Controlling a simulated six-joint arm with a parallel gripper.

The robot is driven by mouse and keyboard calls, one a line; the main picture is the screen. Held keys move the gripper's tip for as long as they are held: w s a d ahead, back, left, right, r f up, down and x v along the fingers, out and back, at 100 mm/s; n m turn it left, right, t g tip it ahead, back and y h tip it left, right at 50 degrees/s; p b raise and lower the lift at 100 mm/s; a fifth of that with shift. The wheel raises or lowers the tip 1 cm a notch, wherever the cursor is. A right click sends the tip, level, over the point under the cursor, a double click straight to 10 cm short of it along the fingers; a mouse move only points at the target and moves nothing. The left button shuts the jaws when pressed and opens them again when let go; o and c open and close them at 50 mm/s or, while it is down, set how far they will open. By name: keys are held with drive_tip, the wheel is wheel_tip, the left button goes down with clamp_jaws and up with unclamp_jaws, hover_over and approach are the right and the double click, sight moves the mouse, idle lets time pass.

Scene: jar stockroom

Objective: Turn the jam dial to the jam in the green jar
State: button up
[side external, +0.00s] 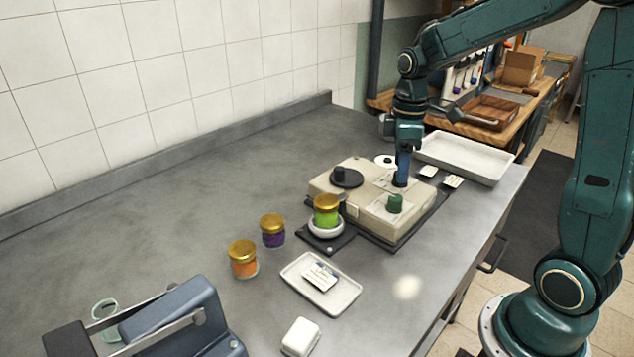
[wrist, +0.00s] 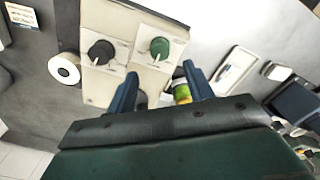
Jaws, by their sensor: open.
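The green jar (side external: 326,216), with a gold lid, stands on a round white dish at the near left of the cream dial box (side external: 352,210). It is partly hidden by a finger in the wrist view (wrist: 181,92). A green dial (side external: 395,204) and a black dial (wrist: 101,52) sit on printed plates on the box; the print is too small to read. Both dials have a white mark towards the picture's bottom. I cannot tell which is the jam dial. My gripper (side external: 401,183) is open above the box, beyond the green dial, hiding the black dial in the side view.
A purple jar (side external: 272,231) and an orange jar (side external: 243,259) stand left of the box. A black disc with a knob (side external: 346,177) is on the box's left part. A white tray with a card (side external: 320,285) lies in front; a larger tray (side external: 465,157) lies behind.

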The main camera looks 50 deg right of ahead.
sight(396, 197)
wheel_tip(396, 197, down, 9)
drive_tip(key=shift+r, duration=0.1)
idle(0.3)
drive_tip(key=c, duration=1)
